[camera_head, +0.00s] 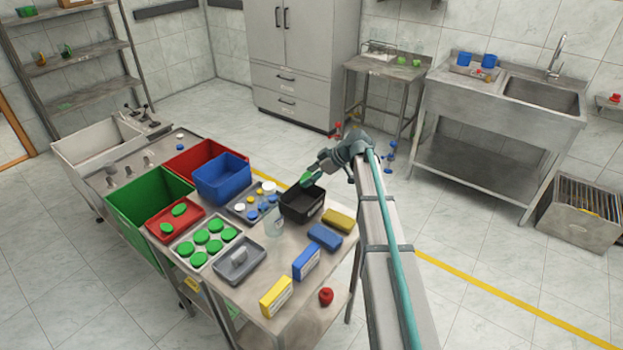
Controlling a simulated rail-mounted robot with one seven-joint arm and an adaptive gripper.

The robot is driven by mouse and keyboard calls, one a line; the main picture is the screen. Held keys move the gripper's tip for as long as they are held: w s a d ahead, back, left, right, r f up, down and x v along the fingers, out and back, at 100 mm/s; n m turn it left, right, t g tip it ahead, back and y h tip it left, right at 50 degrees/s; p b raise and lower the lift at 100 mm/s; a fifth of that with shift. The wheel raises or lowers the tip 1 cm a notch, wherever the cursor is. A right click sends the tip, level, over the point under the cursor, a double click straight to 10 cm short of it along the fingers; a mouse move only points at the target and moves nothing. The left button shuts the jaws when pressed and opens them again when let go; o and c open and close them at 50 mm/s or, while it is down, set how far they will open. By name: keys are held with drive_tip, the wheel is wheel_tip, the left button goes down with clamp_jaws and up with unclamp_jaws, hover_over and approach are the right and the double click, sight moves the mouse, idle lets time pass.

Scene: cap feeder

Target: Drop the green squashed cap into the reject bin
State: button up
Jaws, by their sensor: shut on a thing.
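My gripper (316,172) is shut on a green cap (306,180), which shows at the fingertips. The cap is small here, so I cannot tell how squashed it is. It is held above the black bin (303,213), over its back part, and looks apart from the bin's rim. The black bin stands on the metal table with a pale label on its front, and its inside looks dark. It is likely the reject bin, but the label is too small to read.
A tray of green caps (208,240) sits further left.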

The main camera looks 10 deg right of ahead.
drive_tip(key=shift+f, duration=2.9)
drive_tip(key=o, duration=0.9)
drive_tip(key=v, duration=1.2)
